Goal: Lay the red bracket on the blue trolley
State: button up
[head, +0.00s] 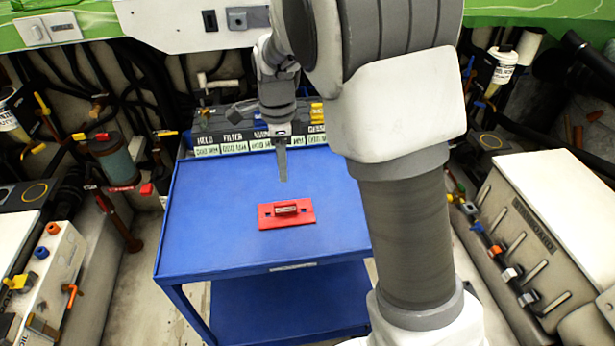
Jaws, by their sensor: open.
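The red bracket (301,219) lies flat on the top of the blue trolley (205,225), near the middle of its front half. It is a flat plate with a raised handle-like part and two small dark holes. My gripper (283,180) is above and behind the bracket, pointing down, apart from it in the picture. Its jaws are open and hold nothing that I can see. The finger is seen edge-on, so the gap does not show clearly. My arm hides the trolley's right rear part.
A labelled bin rack (221,148) stands at the trolley's back edge. A beige case with switches (535,235) is at the right, and a white panel with coloured knobs (48,265) at the left. Pipes and valves line the walls. The trolley top left of the bracket is clear.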

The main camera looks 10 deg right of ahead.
jog(key=s+d+r+n+t, duration=0.2)
jog(key=s+d+r+n, duration=0.1)
jog(key=s+n, duration=0.3)
jog(key=s+d+r+n+t, duration=0.1)
jog(key=s+d+r+n, duration=0.3)
jog(key=s, duration=0.6)
jog(key=s+d+r+n+t, duration=0.2)
jog(key=s+r+n, duration=0.3)
jog(key=s+n, duration=0.3)
jog(key=shift+d+r+t, duration=0.3)
jog(key=shift+d+r, duration=0.1)
jog(key=shift+d, duration=0.25)
notch_tip(320, 180, up, 6)
jog(key=p, duration=0.6)
jog(key=shift+d, duration=0.2)
